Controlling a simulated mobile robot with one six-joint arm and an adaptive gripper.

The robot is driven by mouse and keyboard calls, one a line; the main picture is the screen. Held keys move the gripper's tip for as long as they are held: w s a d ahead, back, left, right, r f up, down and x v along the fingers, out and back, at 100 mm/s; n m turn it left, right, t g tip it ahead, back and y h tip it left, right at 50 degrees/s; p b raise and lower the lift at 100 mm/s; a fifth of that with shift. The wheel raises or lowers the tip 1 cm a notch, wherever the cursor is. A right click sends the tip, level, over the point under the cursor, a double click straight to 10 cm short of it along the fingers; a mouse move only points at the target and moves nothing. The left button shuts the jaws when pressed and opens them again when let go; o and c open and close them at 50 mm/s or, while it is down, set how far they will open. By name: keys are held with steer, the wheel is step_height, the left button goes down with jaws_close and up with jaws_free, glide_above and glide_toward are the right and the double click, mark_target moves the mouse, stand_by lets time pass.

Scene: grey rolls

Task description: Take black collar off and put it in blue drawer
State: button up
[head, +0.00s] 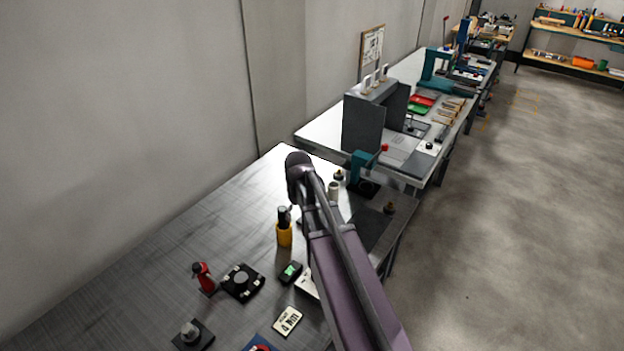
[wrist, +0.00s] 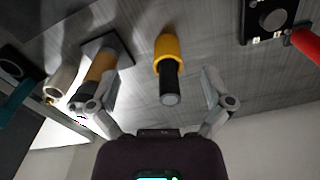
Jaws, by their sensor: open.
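My gripper (wrist: 161,84) is open and empty in the wrist view, its two fingers spread wide. A yellow holder (wrist: 168,50) with a black cylinder (wrist: 170,85) stands ahead between the fingers, apart from them. In the head view the yellow holder (head: 284,236) stands mid-table with the black piece (head: 283,215) above it. I cannot tell which dark part is the black collar. A dark square base with a grey peg (head: 189,330) is at the lower left. A blue edge (head: 262,343), perhaps the blue drawer, shows at the bottom, mostly cut off. My arm hides part of the table.
A red-handled tool (head: 203,277), a black block with a round disc (head: 241,281), a green-screened device (head: 290,272) and a label card (head: 287,321) lie nearby. In the wrist view, a tan cylinder (wrist: 100,68) stands by the left finger. The table's left side is clear.

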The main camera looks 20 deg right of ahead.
steer(key=w+d+r+n+p, duration=0.3)
steer(key=w+d+r+p, duration=0.6)
steer(key=w, duration=0.4)
steer(key=shift+d+r, duration=0.35)
steer(key=shift+r, duration=0.5)
steer(key=shift+f, duration=0.1)
step_height(320, 180, down, 8)
steer(key=b, duration=0.8)
steer(key=shift+f, duration=0.2)
steer(key=shift+b, duration=0.3)
steer(key=shift+f, duration=0.2)
step_height(320, 180, down, 5)
steer(key=b, duration=0.5)
steer(key=shift+w+d, duration=0.1)
steer(key=shift+w, duration=0.05)
